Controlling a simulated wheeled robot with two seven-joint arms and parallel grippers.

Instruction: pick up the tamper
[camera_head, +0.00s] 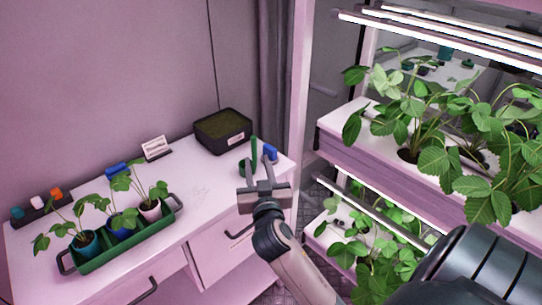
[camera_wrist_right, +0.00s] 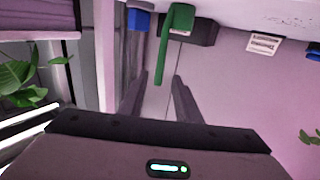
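The tamper appears to be the green tool (camera_head: 254,149) standing at the right end of the white table, with an upright handle. It also shows in the right wrist view (camera_wrist_right: 175,38), where its handle end lies between my fingertips in the picture. My right gripper (camera_head: 260,165) is open, its fingers pointing at the tool from the near side. In the wrist view the right gripper (camera_wrist_right: 158,84) has a clear gap between its fingers. I cannot tell whether the handle is within the fingers' reach. My left gripper is not in view.
A blue object (camera_head: 270,152) stands just right of the tool. A dark soil box (camera_head: 222,132) is behind it. A green tray (camera_head: 108,252) with potted plants is at the left of the table. The plant rack (camera_head: 350,141) stands at the right. The table's middle is clear.

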